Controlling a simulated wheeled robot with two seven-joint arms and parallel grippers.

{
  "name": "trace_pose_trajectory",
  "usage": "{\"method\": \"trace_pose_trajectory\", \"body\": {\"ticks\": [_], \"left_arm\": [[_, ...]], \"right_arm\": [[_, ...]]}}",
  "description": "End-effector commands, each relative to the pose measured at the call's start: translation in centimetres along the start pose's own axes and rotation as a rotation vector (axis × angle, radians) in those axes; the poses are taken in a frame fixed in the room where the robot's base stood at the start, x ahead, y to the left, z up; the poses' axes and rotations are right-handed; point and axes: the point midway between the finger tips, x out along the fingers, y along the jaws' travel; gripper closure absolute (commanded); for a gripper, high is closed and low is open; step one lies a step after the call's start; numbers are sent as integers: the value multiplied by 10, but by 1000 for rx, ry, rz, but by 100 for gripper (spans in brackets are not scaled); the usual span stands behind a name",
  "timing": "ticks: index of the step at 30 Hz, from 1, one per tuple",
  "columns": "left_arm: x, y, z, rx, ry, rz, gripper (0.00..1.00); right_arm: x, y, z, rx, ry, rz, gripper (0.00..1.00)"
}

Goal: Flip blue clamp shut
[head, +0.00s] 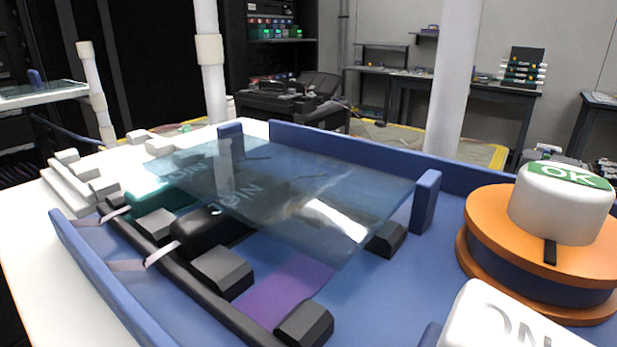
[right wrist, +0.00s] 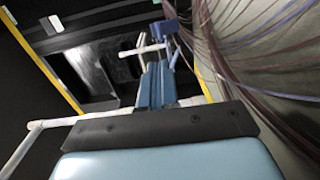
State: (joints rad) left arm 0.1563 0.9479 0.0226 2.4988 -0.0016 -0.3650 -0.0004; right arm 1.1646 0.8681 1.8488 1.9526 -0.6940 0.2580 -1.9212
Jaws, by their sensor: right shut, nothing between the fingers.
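In the head view a tinted, see-through blue panel (head: 300,185) with JOIN lettering showing lies over the middle of a blue tray (head: 385,270). Under and beside its left edge are a teal block (head: 145,195) and a black rounded block (head: 190,235). I cannot tell which part is the blue clamp. Two pale strands lead to these blocks from the left. In the right wrist view my right gripper (right wrist: 157,70) is shut and empty, its blue fingers together. It points away from the tray parts, with none of them near it. My left gripper is not in view.
An orange round base (head: 475,250) with a white OK button (head: 560,205) stands at the right. A white ON block (head: 500,320) is at the front right. Grey-black blocks (head: 222,270) and a purple patch (head: 285,290) lie at the front. Pale posts rise behind the table.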

Motion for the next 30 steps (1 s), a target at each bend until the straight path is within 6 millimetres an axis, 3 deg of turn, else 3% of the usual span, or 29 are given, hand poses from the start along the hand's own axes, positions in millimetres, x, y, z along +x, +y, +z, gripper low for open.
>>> {"method": "trace_pose_trajectory", "body": {"ticks": [8, 24, 30], "left_arm": [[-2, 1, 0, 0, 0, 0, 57], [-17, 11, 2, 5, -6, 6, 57], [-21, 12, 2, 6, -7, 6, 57]], "right_arm": [[10, 1, -1, 0, 2, -1, 100], [114, 3, -2, 0, 3, 0, 100], [136, 1, -1, 0, 1, -1, 100]]}}
